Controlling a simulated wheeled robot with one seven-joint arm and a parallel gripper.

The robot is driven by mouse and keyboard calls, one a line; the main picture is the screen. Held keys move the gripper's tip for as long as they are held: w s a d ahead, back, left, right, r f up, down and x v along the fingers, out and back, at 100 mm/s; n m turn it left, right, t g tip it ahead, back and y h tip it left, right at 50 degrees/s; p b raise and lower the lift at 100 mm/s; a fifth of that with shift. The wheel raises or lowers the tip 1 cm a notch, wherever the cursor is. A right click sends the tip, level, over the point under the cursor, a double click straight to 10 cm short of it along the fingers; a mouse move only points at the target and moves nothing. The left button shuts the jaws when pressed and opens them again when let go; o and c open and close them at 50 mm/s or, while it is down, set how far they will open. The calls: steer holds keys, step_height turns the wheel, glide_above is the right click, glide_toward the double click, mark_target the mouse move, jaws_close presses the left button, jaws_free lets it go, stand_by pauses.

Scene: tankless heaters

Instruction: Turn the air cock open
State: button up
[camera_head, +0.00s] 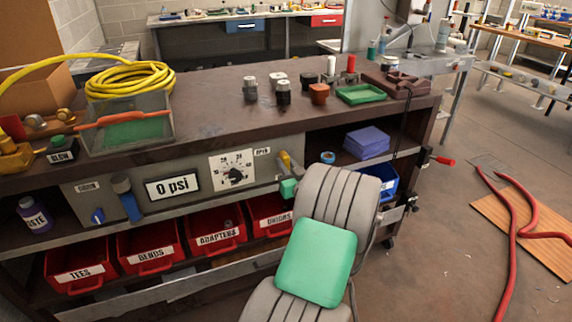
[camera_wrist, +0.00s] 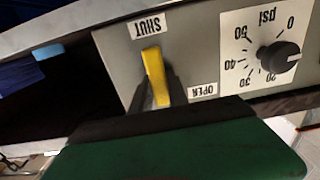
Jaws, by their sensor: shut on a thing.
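The air cock has a yellow lever (camera_wrist: 155,72) on a grey panel. In the wrist view its free end points up toward the upside-down SHUT label (camera_wrist: 160,24), away from the OPEN label (camera_wrist: 203,90) at lower right. My gripper (camera_wrist: 152,98) is shut on the lever, with dark fingers at its lower part; my green gripper body hides what lies below. In the head view the lever (camera_head: 284,159) shows small at the panel's right end, with my gripper (camera_head: 292,172) against it and my arm in front.
Red bins (camera_head: 150,250) line the shelf below. The bench top (camera_head: 215,95) carries a green tray (camera_head: 361,94) and small fittings.

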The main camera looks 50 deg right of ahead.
jaws_close()
steer(key=m, duration=0.3)
steer(key=shift+w+a+r+m, duration=0.1)
steer(key=shift+a+m, duration=0.15)
steer(key=shift+m, duration=0.15)
steer(key=m+p, duration=0.1)
steer(key=m, duration=0.2)
steer(key=m+p, duration=0.1)
steer(key=m, duration=0.2)
steer(key=r+m+p, duration=0.1)
steer(key=m, duration=0.3)
steer(key=shift+w+a+r, duration=0.1)
steer(key=shift+w+a, duration=0.15)
steer(key=shift+a, duration=0.15)
steer(key=shift+r+m+p, duration=0.15)
steer(key=shift+m+p, duration=1.1)
steer(key=shift+m, duration=0.75)
